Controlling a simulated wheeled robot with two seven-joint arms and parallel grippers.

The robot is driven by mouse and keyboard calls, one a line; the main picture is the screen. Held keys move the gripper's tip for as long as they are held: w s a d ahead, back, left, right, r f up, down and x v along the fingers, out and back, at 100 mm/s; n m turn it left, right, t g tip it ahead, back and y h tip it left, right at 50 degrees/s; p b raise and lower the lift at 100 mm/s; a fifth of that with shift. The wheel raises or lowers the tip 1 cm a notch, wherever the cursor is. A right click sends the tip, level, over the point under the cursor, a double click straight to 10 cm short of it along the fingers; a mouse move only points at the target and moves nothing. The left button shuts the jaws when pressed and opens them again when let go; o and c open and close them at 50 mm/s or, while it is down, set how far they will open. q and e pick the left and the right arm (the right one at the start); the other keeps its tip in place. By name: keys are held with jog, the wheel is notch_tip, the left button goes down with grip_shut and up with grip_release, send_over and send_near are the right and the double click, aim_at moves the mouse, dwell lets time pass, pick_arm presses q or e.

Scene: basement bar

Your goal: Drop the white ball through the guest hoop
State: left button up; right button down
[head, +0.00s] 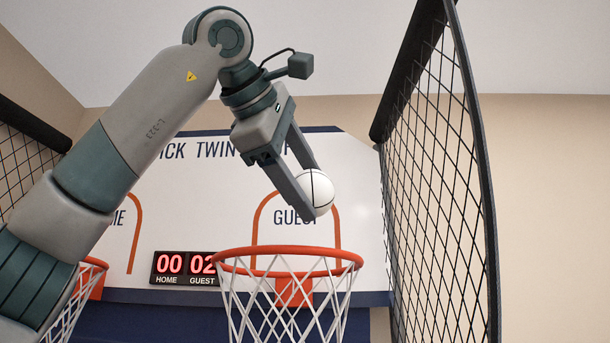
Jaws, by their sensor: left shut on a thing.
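The white ball (322,187) has thin dark seams and is held between the fingertips of my left gripper (311,190). That gripper is shut on it and points down and to the right. In the picture the ball is above the guest hoop (238,252), an orange rim with a white net (290,317). The ball is apart from the rim, over its right half. How far it is from the board in depth is hard to tell. My right gripper is not in view.
The white backboard (362,230) stands behind, with a scoreboard (186,268) reading 00 home and 02 guest. The home hoop (95,263) is at lower left, partly behind my left arm. Black side netting (437,190) rises close on the right; more netting (25,165) is at left.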

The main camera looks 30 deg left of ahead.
pick_arm(q)
jog(key=w+a+p, duration=0.2)
jog(key=w+a, duration=0.4)
jog(key=w, duration=0.6)
jog(key=shift+f+p, duration=0.3)
jog(key=shift+f, duration=0.15)
jog(key=o, duration=1.1)
jog(key=shift+d, duration=0.1)
jog(key=b+v, duration=0.4)
jog(key=v, duration=1.3)
jog(key=shift+s, duration=0.2)
